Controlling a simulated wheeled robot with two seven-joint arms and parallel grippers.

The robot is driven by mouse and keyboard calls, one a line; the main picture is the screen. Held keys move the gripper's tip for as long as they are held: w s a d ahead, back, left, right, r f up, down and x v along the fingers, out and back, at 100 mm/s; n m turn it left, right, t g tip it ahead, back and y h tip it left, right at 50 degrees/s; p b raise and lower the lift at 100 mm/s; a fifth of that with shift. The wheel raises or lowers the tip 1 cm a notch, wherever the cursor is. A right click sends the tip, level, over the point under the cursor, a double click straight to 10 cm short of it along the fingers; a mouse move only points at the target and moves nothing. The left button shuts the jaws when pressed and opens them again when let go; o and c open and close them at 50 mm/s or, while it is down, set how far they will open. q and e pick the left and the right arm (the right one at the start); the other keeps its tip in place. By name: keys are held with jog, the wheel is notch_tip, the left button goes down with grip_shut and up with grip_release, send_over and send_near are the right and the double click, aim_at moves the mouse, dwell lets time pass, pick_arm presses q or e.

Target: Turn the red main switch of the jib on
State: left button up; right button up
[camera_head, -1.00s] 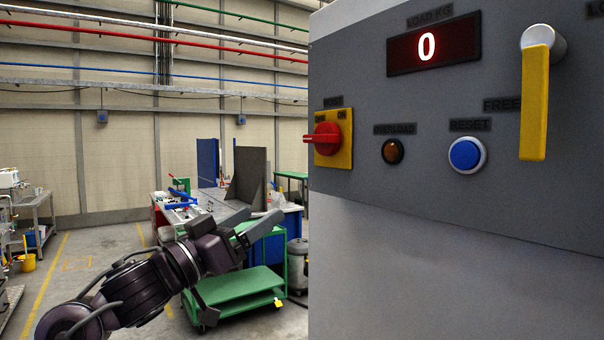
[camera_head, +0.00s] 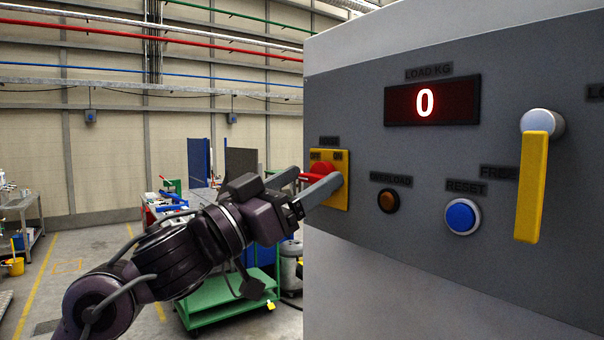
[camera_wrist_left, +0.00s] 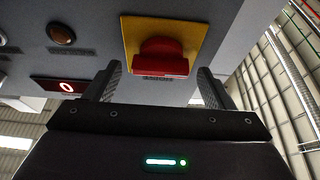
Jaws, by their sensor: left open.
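The red main switch (camera_head: 322,168) is a knob on a yellow plate (camera_head: 341,193) with OFF and ON labels, at the left end of the grey panel. My left gripper (camera_head: 314,183) is at the switch, its near finger partly covering the knob and plate. In the left wrist view the red knob (camera_wrist_left: 161,58) lies between the two open fingers (camera_wrist_left: 160,72), with gaps visible on both sides. The knob's bar looks roughly level, though it is partly hidden in the head view. My right gripper is not in view.
The grey panel (camera_head: 400,235) also carries a load display (camera_head: 432,101) reading 0, an amber overload lamp (camera_head: 388,200), a blue reset button (camera_head: 462,216) and a yellow lever (camera_head: 532,187) hanging down. A green cart (camera_head: 225,303) stands behind my left arm.

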pick_arm(q)
jog(key=c, duration=1)
